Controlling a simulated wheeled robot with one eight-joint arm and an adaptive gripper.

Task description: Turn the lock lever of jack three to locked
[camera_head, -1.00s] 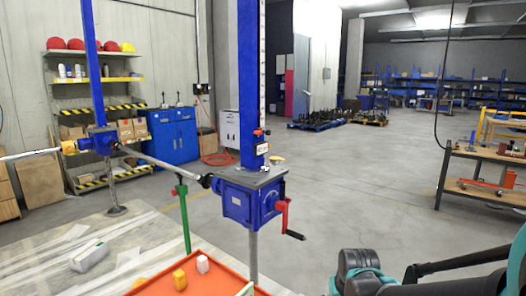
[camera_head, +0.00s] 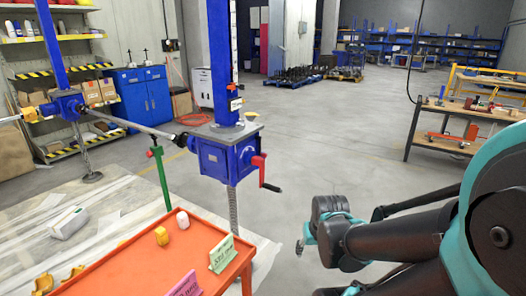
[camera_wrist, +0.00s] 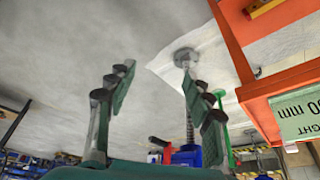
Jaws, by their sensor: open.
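The nearer screw jack (camera_head: 216,155) has a blue box body on a threaded spindle below a tall blue column. A red crank (camera_head: 262,165) with a dark grip is on its right side. Small red parts and a yellow knob (camera_head: 251,115) sit by the column foot. A second blue jack (camera_head: 68,105) stands farther left, joined by a shaft. I cannot tell which is jack three or pick out its lock lever. My gripper (camera_wrist: 156,72) is open and empty in the wrist view; the nearer jack's blue body (camera_wrist: 187,156) shows beyond, upside down.
An orange table (camera_head: 120,262) with yellow and white blocks and label cards stands in front of the jack. A green stand (camera_head: 161,178) is behind it. A workbench (camera_head: 450,135) stands at right. The floor between is clear.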

